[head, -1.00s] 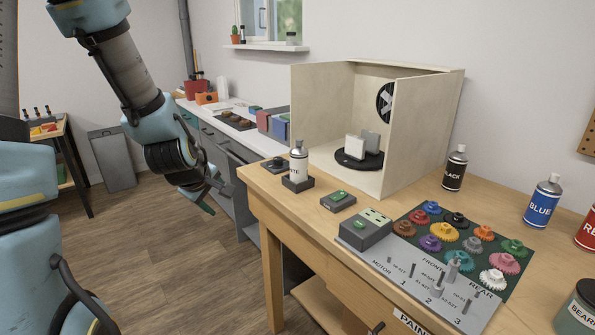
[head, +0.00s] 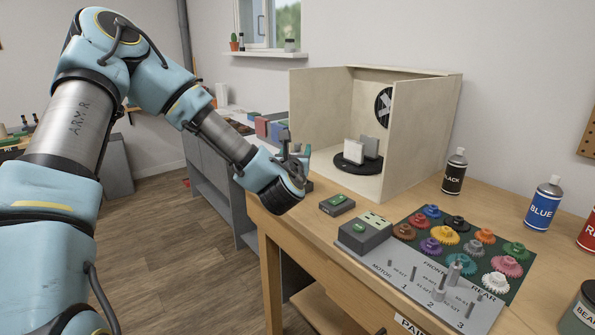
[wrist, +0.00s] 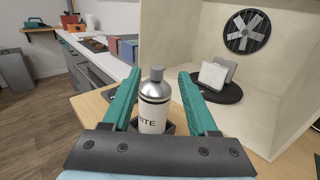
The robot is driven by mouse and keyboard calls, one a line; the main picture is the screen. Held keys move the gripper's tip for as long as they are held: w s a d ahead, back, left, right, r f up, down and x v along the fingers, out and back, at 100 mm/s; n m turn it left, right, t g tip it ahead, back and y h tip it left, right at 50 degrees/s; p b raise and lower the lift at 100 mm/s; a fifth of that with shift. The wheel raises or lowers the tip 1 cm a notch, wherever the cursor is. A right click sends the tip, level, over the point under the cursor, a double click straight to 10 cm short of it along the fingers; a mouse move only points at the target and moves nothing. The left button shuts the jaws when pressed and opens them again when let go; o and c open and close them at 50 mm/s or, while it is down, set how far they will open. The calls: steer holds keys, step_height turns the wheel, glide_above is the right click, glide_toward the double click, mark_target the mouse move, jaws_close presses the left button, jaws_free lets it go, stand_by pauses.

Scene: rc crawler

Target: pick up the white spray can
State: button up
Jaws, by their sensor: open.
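The white spray can (wrist: 155,104), with a silver top, a grey cap and the letters "ITE" showing, stands upright in a dark square holder (wrist: 170,128) in the wrist view. My gripper (wrist: 157,76) is open, with one teal finger on each side of the can. I cannot tell whether either finger touches it.
A plywood booth (head: 420,135) with a fan and a dark turntable (head: 358,164) stands just behind. Black (head: 454,172) and blue (head: 543,205) cans stand farther right.

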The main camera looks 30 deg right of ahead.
mark_target(298, 145)
steer(key=p+x, duration=0.1)
steer(key=x, duration=0.2)
steer(key=shift+w+d, duration=0.1)
steer(key=shift+w, duration=0.15)
steer(key=p+x, duration=0.1)
steer(key=x, duration=0.1)
steer(key=p+x, duration=0.1)
steer(key=x, duration=0.1)
steer(key=shift+w+f+p, duration=0.15)
steer(key=shift+f+p, duration=0.15)
steer(key=shift+p, duration=0.05)
steer(key=shift+w+d+f, duration=0.1)
steer(key=shift+w+f, duration=0.05)
steer(key=shift+w, duration=0.1)
steer(key=shift+c, duration=0.3)
jaws_close()
stand_by(0.3)
